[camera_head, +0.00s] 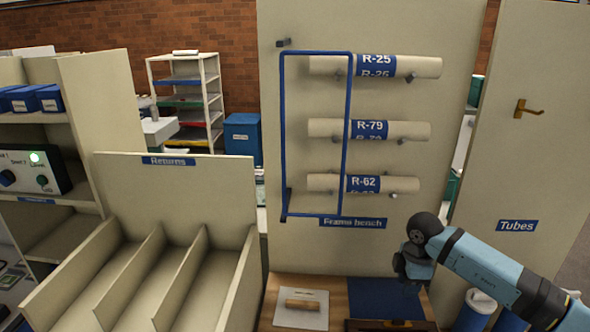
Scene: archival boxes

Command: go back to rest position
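My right arm comes in from the lower right, and its dark gripper (412,264) hangs in front of the lower edge of the tall panel, above the bench. Its fingers are small and dark here, and I cannot tell whether they are open or shut. I see nothing clearly held in it. My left gripper is not in view.
A tall panel (440,220) carries tubes R-25 (425,67), R-79 (415,131) and R-62 (405,185), and a blue frame (316,53). The wooden bench (343,311) lies below.

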